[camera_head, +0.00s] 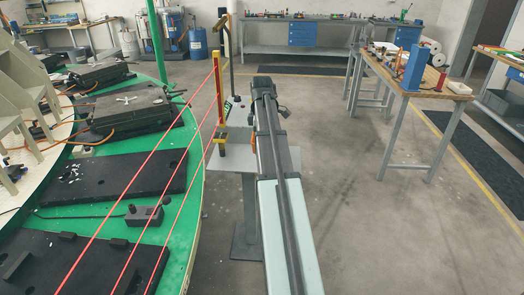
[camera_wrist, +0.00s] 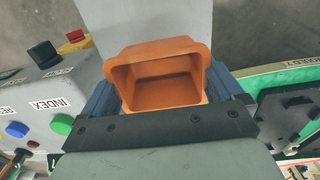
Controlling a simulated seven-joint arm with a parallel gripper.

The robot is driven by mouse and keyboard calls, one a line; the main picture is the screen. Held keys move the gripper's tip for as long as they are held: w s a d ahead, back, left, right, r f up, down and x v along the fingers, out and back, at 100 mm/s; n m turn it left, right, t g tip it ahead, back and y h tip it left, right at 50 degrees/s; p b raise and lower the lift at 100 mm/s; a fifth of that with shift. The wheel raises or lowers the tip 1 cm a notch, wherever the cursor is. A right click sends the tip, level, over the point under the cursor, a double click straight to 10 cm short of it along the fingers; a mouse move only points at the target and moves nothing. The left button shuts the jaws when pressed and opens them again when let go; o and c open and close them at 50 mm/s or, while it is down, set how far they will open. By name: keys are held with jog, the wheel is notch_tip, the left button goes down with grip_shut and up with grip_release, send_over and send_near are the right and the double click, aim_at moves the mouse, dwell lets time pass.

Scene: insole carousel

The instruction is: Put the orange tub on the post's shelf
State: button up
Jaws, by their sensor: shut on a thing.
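The orange tub (camera_wrist: 158,95) is in the wrist view, with its open top towards the camera and its inside empty. My gripper (camera_wrist: 164,84) is shut on it, with a blue finger at each side. A pale grey plate, which looks like the post's shelf (camera_wrist: 160,22), lies beyond the tub; I cannot tell whether they touch. In the head view the grey shelf (camera_head: 226,162) stands beside the green carousel, partly behind my arm. Only a small orange sliver shows there beside my arm, and my gripper is hidden.
A grey control box (camera_wrist: 48,92) with an INDEX label and coloured buttons is at the left in the wrist view. The green carousel (camera_head: 60,222) with black moulds fills the head view's left. Red lines cross in front of it. A workbench (camera_head: 418,78) stands right; the floor between is clear.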

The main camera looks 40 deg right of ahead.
jog(key=shift+f, duration=2.35)
jog(key=shift+f, duration=0.15)
jog(key=o, duration=0.7)
notch_tip(320, 180, up, 12)
jog(key=shift+r, duration=0.2)
